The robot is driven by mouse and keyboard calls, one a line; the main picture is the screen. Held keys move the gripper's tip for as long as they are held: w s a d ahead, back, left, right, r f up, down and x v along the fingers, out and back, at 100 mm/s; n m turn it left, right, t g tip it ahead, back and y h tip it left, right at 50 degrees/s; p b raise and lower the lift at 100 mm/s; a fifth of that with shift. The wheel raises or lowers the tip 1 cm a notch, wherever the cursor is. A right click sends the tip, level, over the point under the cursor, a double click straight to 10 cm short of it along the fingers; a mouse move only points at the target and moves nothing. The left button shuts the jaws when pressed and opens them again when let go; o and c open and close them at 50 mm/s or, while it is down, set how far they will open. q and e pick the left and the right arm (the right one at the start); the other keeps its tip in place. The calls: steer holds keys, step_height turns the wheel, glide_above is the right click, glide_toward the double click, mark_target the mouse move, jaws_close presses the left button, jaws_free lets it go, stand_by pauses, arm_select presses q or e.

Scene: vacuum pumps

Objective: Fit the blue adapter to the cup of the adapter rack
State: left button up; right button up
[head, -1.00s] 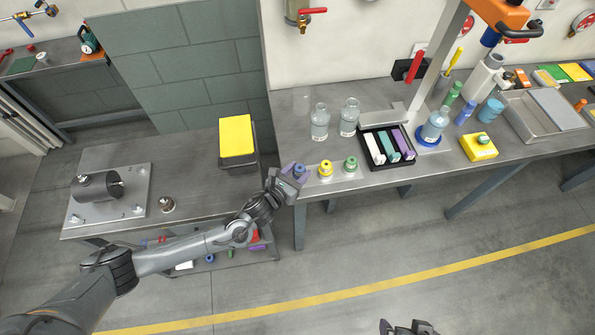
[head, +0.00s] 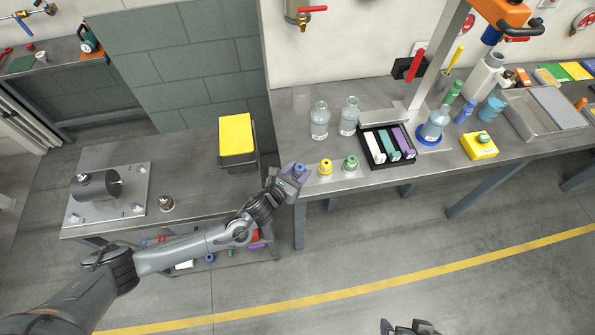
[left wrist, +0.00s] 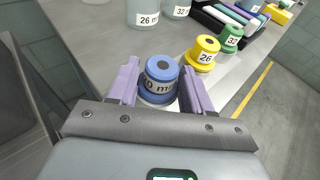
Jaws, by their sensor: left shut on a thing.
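The blue adapter (head: 299,169) sits at the front left corner of the long bench, at the left end of the adapter rack (head: 338,178). My left gripper (head: 294,172) is shut on it. In the left wrist view the blue adapter (left wrist: 160,72) stands about upright between the purple fingers, its label partly cut off. A pale rim shows under it; whether it is fully seated in the cup is hidden. The yellow adapter (left wrist: 202,51) and green adapter (left wrist: 229,38) stand beside it on the rack. My right gripper (head: 410,328) is at the bottom edge, mostly cut off.
Two clear bottles (head: 320,121) stand behind the rack. A black tray (head: 388,163) with white, teal and purple pieces lies to its right. A lower table (head: 190,195) on the left carries a yellow-topped box (head: 236,136) and a motor-like cylinder (head: 95,185).

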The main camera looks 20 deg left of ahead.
arm_select(q)
steer(key=o, duration=1.5)
steer(key=shift+f, duration=0.1)
steer(key=shift+c, duration=0.2)
steer(key=v, duration=1)
steer(key=shift+s+p, duration=0.3)
steer(key=shift+s, duration=0.1)
steer(key=shift+a, duration=0.1)
